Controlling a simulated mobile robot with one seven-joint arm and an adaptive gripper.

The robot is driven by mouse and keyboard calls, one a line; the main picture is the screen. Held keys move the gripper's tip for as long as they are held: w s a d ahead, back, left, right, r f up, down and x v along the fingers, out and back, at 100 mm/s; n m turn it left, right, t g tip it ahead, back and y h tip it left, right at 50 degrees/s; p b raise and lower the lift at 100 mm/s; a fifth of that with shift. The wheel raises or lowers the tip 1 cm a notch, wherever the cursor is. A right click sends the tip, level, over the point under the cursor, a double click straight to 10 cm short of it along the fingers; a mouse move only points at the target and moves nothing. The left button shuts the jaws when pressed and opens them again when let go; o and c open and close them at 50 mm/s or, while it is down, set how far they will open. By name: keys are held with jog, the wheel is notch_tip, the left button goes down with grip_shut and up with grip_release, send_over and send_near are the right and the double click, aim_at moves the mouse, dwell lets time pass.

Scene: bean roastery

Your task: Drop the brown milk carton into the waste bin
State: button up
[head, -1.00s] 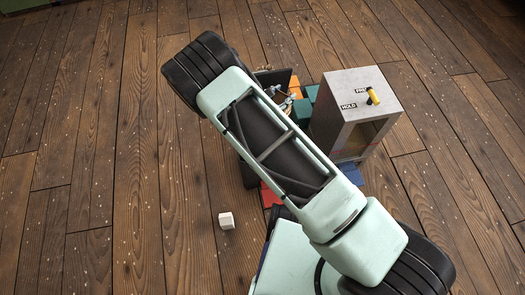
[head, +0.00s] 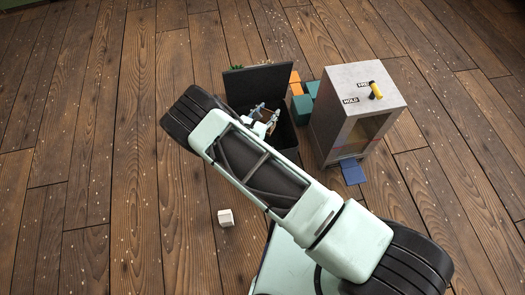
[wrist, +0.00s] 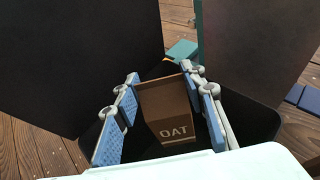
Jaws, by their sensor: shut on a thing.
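The brown milk carton (wrist: 168,108), marked OAT, is between the blue-padded fingers of my gripper (wrist: 160,85) in the wrist view. My gripper is shut on it. In the head view my gripper (head: 264,118) is over the opening of the black waste bin (head: 287,136), and the carton is hard to make out there. The bin's lid (head: 257,84) stands open at the back. In the wrist view the dark bin (wrist: 258,122) surrounds the carton from below. How far the carton is inside the rim cannot be told. My arm hides the bin's front.
A grey box (head: 335,95) with a yellow-and-black knob and HOLD label stands right of the bin. Teal (head: 302,107) and orange (head: 295,84) blocks lie between them. A blue piece (head: 353,172) lies before the box. A white cube (head: 226,217) lies on the open wooden floor at left.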

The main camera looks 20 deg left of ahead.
jog(key=shift+f, duration=0.45)
jog(key=o, duration=1)
jog(key=shift+o, duration=0.2)
jog(key=v, duration=1.2)
jog(key=shift+r, duration=0.1)
